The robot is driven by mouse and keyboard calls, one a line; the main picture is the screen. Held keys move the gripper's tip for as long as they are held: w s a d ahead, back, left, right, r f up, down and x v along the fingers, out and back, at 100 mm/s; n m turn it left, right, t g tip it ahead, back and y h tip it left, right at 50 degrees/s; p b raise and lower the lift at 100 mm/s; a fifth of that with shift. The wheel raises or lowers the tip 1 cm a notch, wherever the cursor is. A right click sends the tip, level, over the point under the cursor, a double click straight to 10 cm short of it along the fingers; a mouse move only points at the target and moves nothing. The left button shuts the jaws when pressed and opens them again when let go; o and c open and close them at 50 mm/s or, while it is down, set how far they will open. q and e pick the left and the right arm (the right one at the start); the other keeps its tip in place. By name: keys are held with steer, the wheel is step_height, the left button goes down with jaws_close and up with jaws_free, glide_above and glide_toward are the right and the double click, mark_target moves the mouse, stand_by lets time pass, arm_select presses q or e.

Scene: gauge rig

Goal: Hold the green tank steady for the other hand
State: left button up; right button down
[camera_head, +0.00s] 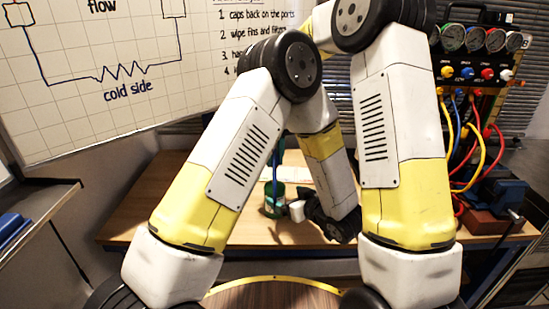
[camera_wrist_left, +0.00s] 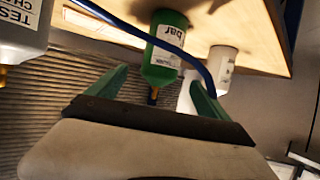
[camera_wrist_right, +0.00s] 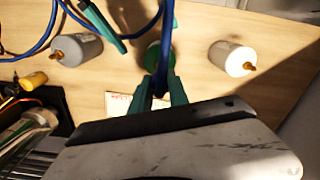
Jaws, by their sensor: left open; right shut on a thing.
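The green tank (camera_head: 274,199) stands on the wooden table in the head view. In the left wrist view, which looks upside down, the tank (camera_wrist_left: 165,55) shows a white label between the fingers of my left gripper (camera_wrist_left: 157,82). Those fingers are open, one on each side; no contact is clear. My right gripper (camera_wrist_right: 160,82) is above the tank, pointing down, shut on the end of a blue hose (camera_wrist_right: 158,62). The tank's top (camera_wrist_right: 154,56) is partly hidden behind it in the right wrist view. Whether the hose end is seated in the tank cannot be told.
A grey tank (camera_wrist_right: 76,50) and a white tank (camera_wrist_right: 231,57) stand on either side of the green one. A paper sheet (camera_wrist_right: 125,103) lies on the table. A gauge panel (camera_head: 480,55) with coloured hoses stands at right. A whiteboard (camera_head: 100,70) is at left.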

arm_select(q)
steer(key=shift+s+r, duration=0.1)
steer(key=shift+s, duration=0.1)
steer(key=shift+d, duration=0.1)
step_height(320, 180, up, 7)
stand_by(0.9)
steer(key=shift+w, duration=0.1)
